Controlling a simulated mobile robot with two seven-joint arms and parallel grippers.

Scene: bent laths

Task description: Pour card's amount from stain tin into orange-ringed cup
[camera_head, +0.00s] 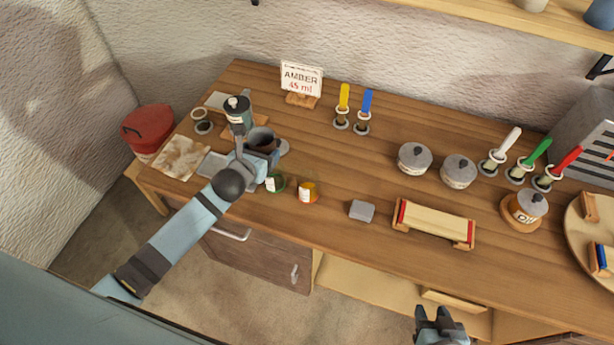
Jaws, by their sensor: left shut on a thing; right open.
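The card (301,78) stands at the back of the bench and reads "AMBER 45 ml". My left gripper (263,153) is shut on an open dark-mouthed grey vessel (262,137), which looks like the stain tin. It looks roughly upright, its contents unclear. The orange-ringed cup (308,192) stands near the front edge, right of and in front of my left gripper. A green-ringed cup (275,182) stands just left of it, close to the gripper. My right gripper (440,325) is open and empty at the bottom, in front of the bench.
Brushes in holders (352,110), lidded pots (414,157), a grey block (361,210) and a wooden rack (434,222) stand on the bench (350,160). A red-lidded bin (147,127) is at left. The middle bench is mostly clear.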

